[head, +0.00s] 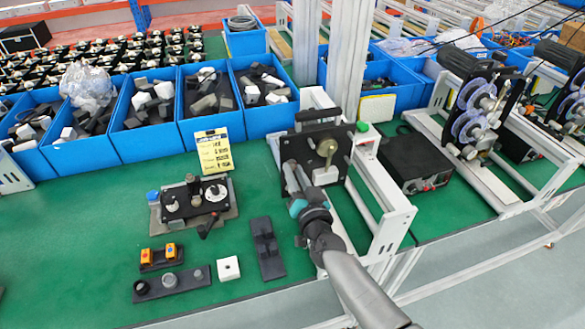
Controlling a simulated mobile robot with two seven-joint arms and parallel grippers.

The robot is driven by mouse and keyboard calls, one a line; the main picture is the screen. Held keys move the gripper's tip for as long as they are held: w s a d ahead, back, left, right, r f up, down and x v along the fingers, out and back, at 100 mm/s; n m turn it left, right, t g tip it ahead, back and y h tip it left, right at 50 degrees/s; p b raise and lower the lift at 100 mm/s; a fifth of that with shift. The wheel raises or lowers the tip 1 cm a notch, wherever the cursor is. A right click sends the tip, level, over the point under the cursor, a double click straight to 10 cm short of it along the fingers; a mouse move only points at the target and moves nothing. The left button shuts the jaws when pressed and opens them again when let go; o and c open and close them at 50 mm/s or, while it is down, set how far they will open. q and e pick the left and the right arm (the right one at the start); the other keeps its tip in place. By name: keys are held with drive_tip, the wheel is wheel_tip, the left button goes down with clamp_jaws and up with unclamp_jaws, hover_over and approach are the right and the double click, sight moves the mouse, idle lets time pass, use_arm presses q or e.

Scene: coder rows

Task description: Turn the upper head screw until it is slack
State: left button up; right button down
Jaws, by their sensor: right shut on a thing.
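The black head (317,149) stands upright on a white frame at the middle of the green bench. My right gripper (294,172) reaches up from the lower right to the left part of the head's face. Its fingers are shut on a small part there, which looks like a head screw; the fingers hide most of it. I cannot see how far the screw is turned. My left gripper is out of view.
Blue bins (212,128) of dark and white parts line the back left. A yellow card (214,152), a knob panel (193,204), a button box (158,257) and a white block (228,268) lie left of my arm. A black box (415,162) stands right of the frame.

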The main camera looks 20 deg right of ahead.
drive_tip(key=n+p, duration=0.2)
drive_tip(key=shift+r+n, duration=0.15)
drive_tip(key=shift+n, duration=0.25)
drive_tip(key=n+p, duration=0.1)
drive_tip(key=n, duration=0.1)
drive_tip(key=shift+n, duration=0.4)
drive_tip(key=n+p, duration=0.1)
drive_tip(key=n, duration=0.1)
drive_tip(key=shift+n, duration=0.3)
drive_tip(key=shift+n+p, duration=0.35)
drive_tip(key=shift+n, duration=0.45)
drive_tip(key=c, duration=0.8)
unclamp_jaws()
drive_tip(key=shift+c, duration=0.2)
